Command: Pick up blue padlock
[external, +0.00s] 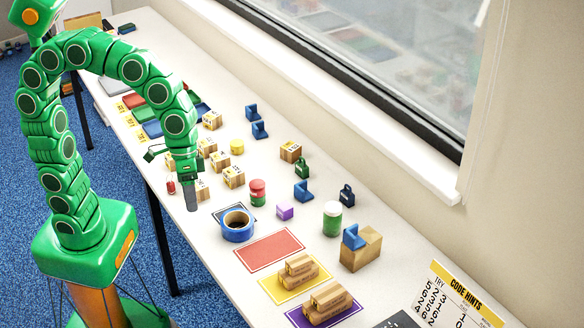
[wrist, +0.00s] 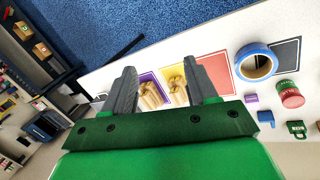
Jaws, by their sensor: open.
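The blue padlock (external: 347,195) is dark navy and stands upright on the white table, near the window side, right of the blue bracket. My gripper (external: 191,205) hangs over the table's near side, well to the left of the padlock and beyond the blue tape roll. In the wrist view my gripper (wrist: 158,66) has its two grey fingers apart with nothing held between them. I cannot make out the blue padlock in the wrist view; the green gripper body covers the lower part.
A green padlock (external: 302,170), blue bracket (external: 303,192), purple cube (external: 285,211) and green-white jar (external: 332,219) stand around the padlock. A wooden block (external: 361,254) with a blue bracket stands in front. The tape roll (external: 237,228) and red-green jar (external: 258,193) lie between.

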